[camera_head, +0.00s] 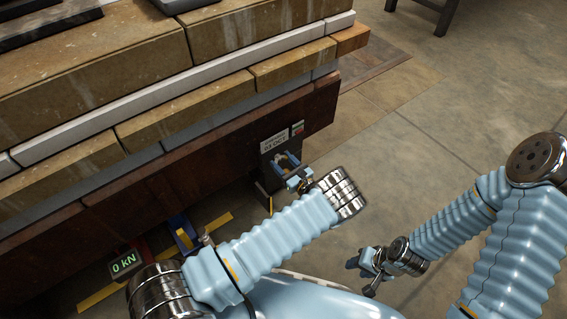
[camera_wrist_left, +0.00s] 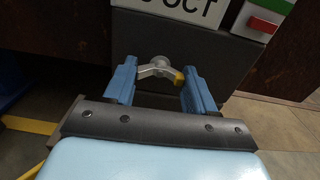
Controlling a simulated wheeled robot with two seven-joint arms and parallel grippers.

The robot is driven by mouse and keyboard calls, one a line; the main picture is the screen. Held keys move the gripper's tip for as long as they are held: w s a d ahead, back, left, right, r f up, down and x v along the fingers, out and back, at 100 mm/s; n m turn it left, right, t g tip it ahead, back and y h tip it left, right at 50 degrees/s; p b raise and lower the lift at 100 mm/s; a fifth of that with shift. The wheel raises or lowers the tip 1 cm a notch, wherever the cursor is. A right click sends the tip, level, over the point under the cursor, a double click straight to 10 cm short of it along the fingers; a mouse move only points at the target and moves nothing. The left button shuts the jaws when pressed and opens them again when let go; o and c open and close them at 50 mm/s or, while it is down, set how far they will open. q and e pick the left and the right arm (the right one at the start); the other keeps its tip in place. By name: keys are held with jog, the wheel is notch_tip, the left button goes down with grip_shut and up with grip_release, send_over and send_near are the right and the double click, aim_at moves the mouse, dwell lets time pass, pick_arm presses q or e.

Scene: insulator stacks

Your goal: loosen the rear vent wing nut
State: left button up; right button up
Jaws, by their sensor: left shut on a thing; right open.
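The wing nut (camera_wrist_left: 158,68) is a pale metal piece with a round hub and a yellow-tipped wing, on the front of a dark grey box (camera_wrist_left: 180,35). My left gripper (camera_wrist_left: 159,88) has its two blue fingers on either side of the nut and is shut on it; the yellow tip meets the right finger. In the head view my left gripper (camera_head: 290,172) reaches the dark box (camera_head: 268,160), and the nut is small there and partly hidden by the fingers. My right gripper (camera_head: 366,266) is open and empty above the floor, away from the box.
A sign reading "OCT" (camera_wrist_left: 195,10) and a red-and-green block (camera_wrist_left: 265,22) sit above the nut. A stack of stone and white slabs (camera_head: 190,75) rises behind on a rusty beam (camera_head: 190,170). A "0 kN" display (camera_head: 124,262) stands lower left.

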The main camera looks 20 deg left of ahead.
pick_arm(q)
jog(key=shift+f, duration=0.1)
jog(key=n+b, duration=0.1)
jog(key=n, duration=0.2)
jog(key=shift+b, duration=0.35)
jog(key=shift+s+n+b, duration=0.1)
jog(key=shift+n+b, duration=2.45)
jog(key=shift+n, duration=5.05)
jog(key=o, duration=1)
jog(key=shift+o, duration=0.2)
